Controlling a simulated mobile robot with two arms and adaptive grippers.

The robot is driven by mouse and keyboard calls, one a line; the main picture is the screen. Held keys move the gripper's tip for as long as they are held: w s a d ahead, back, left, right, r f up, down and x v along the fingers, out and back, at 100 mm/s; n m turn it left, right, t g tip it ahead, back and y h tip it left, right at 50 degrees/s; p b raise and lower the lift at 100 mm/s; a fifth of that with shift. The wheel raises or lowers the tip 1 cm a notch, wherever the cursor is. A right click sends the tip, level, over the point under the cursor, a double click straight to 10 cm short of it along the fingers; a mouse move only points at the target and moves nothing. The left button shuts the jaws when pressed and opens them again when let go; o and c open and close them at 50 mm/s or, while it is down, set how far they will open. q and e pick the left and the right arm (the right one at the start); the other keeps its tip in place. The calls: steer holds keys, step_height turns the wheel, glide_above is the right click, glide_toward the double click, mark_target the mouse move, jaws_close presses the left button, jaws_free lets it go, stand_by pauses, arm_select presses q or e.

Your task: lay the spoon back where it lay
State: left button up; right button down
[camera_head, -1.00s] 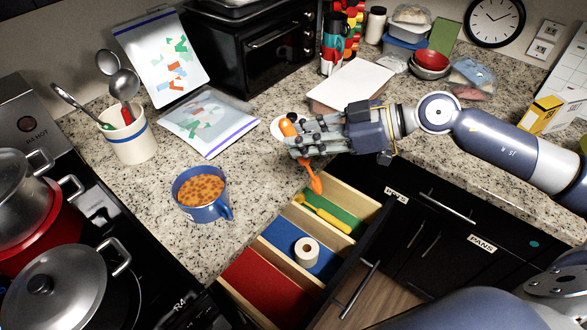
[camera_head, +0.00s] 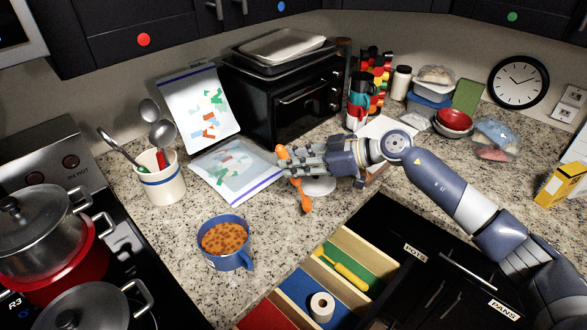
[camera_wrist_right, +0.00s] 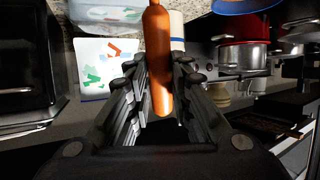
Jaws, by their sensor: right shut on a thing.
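The orange spoon (camera_head: 306,203) is in my right gripper (camera_head: 290,168), held above the counter with its bowl end hanging down toward the front. In the right wrist view, its orange handle (camera_wrist_right: 158,70) runs between the two fingers of the right gripper (camera_wrist_right: 160,72). A white round dish (camera_head: 320,187) shows just under and behind the gripper, partly hidden by it. I cannot tell how high the spoon is above the counter. My left gripper is not in view.
A blue mug of orange-brown food (camera_head: 225,242) stands front left of the gripper. An open drawer (camera_head: 372,250) holds a yellow utensil (camera_head: 343,264) and a white roll (camera_head: 321,306). Pots stand on the stove.

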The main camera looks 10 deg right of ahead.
mark_target(296, 181)
steer(key=shift+w+a, duration=0.15)
steer(key=shift+w, duration=0.15)
steer(key=shift+f, duration=0.2)
step_height(296, 181, down, 2)
steer(key=shift+f+p, duration=0.1)
steer(key=shift+p, duration=0.4)
steer(key=shift+f, duration=0.5)
steer(key=c, duration=1.4)
jaws_free()
steer(key=shift+f, duration=0.15)
steer(key=shift+c, duration=0.2)
